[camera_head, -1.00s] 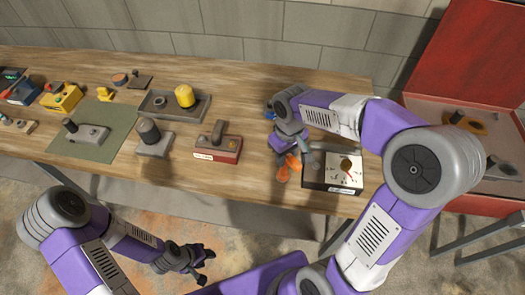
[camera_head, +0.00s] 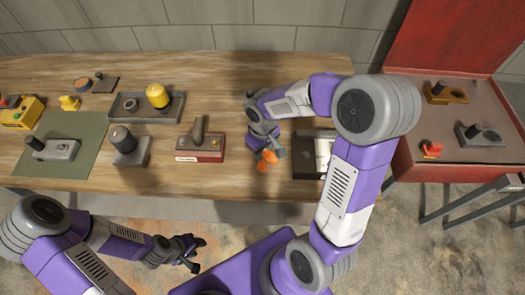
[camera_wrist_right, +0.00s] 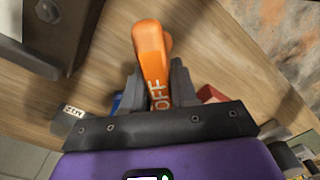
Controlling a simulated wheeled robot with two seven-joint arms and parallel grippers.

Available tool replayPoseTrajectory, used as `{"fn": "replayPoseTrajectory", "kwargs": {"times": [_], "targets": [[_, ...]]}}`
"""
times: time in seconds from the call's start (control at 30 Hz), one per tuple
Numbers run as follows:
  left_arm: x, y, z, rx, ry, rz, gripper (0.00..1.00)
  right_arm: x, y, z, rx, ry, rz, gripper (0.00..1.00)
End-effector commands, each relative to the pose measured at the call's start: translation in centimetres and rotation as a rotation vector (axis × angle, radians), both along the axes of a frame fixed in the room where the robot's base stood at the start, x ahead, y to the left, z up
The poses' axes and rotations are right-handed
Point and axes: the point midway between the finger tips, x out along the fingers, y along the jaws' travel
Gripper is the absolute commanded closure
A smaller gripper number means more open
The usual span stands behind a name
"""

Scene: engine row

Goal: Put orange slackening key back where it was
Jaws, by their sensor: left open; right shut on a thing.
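The orange slackening key (camera_head: 266,161) is in my right gripper (camera_head: 262,146), above the front part of the wooden table. In the right wrist view the key (camera_wrist_right: 150,52) sticks out between the fingers (camera_wrist_right: 158,92). My left gripper (camera_head: 190,252) is open and empty, low in front of the table. Which place the key came from cannot be told from these frames.
A dark box with a white panel (camera_head: 305,158) is partly hidden by my right arm. Left of the key is a red lever block (camera_head: 200,150). A grey tray (camera_head: 130,106) lies further left. An open red case (camera_head: 400,160) at right holds several fittings, one with a red handle (camera_head: 431,148).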

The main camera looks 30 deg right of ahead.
Motion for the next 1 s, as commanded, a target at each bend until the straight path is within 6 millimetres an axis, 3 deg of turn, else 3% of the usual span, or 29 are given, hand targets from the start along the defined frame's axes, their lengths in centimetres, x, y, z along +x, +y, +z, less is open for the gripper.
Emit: {"fn": "replayPoseTrajectory", "kwargs": {"times": [0.43,0.47,0.6,1.0], "targets": [[0.01,-0.01,-0.43,0.0,0.0,0.0,0.57,0.1,0.02,-0.78,0.001,-0.004,0.0,1.0],[0.01,0.0,-0.44,0.0,0.0,0.0,0.57,0.04,0.02,-0.86,0.0,-0.002,-0.001,0.7],[0.01,-0.01,-0.34,0.0,0.0,0.0,0.57,0.04,0.02,-0.74,0.0,-0.002,0.0,0.49],[0.01,-0.01,0.17,0.0,0.0,0.0,0.57,0.04,0.02,-0.19,0.0,-0.002,0.0,0.46]]}}
